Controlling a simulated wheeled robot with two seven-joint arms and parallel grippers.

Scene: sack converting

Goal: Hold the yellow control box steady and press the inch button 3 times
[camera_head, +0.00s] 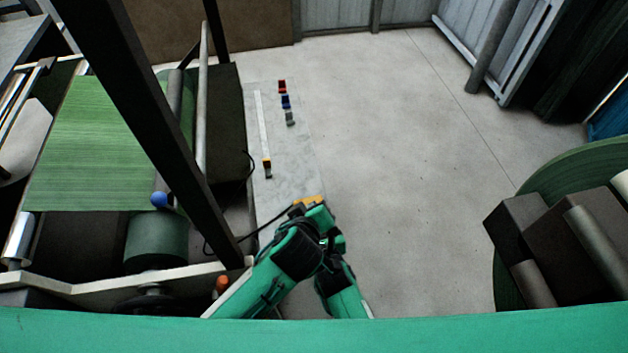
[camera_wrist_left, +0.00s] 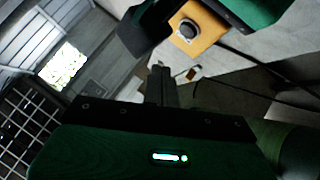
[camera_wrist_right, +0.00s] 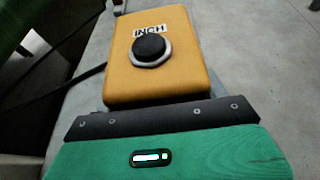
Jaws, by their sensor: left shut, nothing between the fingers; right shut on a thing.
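The yellow control box (camera_wrist_right: 183,84) fills the middle of the right wrist view, with a black round inch button (camera_wrist_right: 149,47) in a pale ring under an INCH label. My right gripper (camera_wrist_right: 158,112) is shut on the box's near end. In the left wrist view the box (camera_wrist_left: 205,40) and button (camera_wrist_left: 187,30) show at the top. My left gripper (camera_wrist_left: 160,82) is shut and empty, its fingertips apart from the button in that picture.
A cable runs from the box to the machine with green sheet (camera_head: 85,140) on the left. A grey bench (camera_head: 290,160) lies beyond the box, with small red, blue and grey items (camera_head: 285,100) on it. A large green roll (camera_head: 575,180) stands at right. The middle floor is clear.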

